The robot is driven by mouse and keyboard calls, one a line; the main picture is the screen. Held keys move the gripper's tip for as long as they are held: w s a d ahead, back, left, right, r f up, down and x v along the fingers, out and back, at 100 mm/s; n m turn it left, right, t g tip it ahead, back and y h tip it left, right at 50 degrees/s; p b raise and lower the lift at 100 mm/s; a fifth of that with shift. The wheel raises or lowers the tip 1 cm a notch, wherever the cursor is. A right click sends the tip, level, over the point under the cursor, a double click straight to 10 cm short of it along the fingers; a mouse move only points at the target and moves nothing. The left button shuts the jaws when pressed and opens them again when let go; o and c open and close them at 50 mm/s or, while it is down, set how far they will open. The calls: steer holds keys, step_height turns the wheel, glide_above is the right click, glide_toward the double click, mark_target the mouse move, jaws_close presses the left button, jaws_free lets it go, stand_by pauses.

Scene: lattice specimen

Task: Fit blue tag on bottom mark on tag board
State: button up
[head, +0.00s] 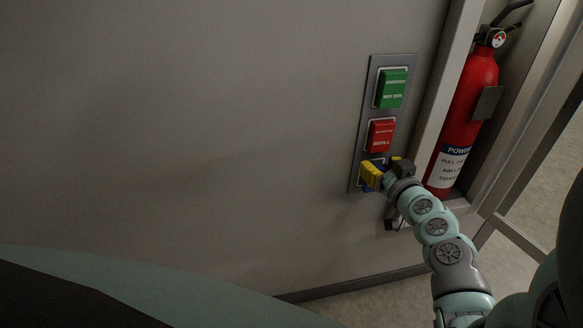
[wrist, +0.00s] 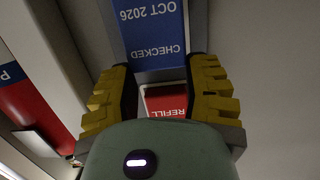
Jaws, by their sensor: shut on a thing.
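The tag board (head: 356,165) is a tall grey plate on the wall. It bears a green tag (head: 391,88) at the top and a red tag (head: 381,135) in the middle. My gripper (head: 372,175), with yellow fingers, is at the board's bottom place and covers most of the bottom mark there. It is shut on the blue tag (wrist: 158,30), which reads "CHECKED OCT 2026" and shows between the fingers in the wrist view. The red tag, reading "REFILL", also shows there (wrist: 166,104). I cannot tell whether the blue tag touches the board.
A red fire extinguisher (head: 468,105) stands in a recess just right of the board, behind a pale frame post (head: 447,85). The wall (head: 200,130) left of the board is bare and clear.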

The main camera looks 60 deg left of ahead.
steer(key=shift+w+a, duration=0.15)
steer(key=shift+a, duration=0.55)
stand_by(0.6)
steer(key=o, duration=1.6)
steer(key=shift+c, duration=0.2)
steer(key=shift+d, duration=0.1)
steer(key=v, duration=0.5)
steer(key=shift+w, duration=0.1)
